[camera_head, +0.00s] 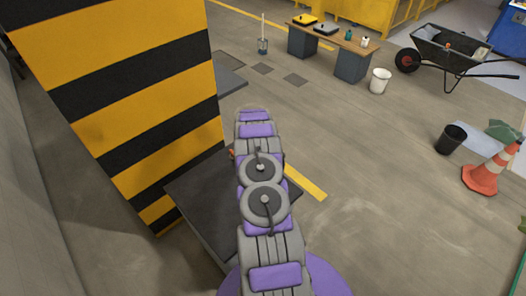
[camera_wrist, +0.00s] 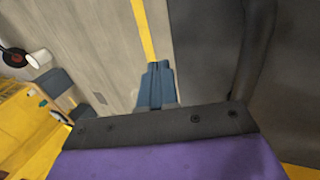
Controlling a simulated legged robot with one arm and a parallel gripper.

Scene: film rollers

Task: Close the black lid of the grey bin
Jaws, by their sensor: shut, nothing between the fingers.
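A dark, flat panel that looks like the black lid (camera_head: 205,192) lies beside the striped pillar in the head view, partly behind my arm. Below its front edge shows a grey side, likely the grey bin (camera_head: 203,237). How far the lid is open I cannot tell. In the wrist view a large dark surface, probably the lid (camera_wrist: 205,55), fills the area right of my fingers. My gripper (camera_wrist: 158,68) is shut and empty, its blue-grey fingertips beside that surface's left edge. Contact cannot be made out. In the head view my arm hides the gripper.
A black-and-yellow striped pillar (camera_head: 130,90) stands close on the left. A workbench (camera_head: 335,38), white bucket (camera_head: 379,81), wheelbarrow (camera_head: 445,50), black bucket (camera_head: 451,139) and traffic cone (camera_head: 489,170) stand farther off.

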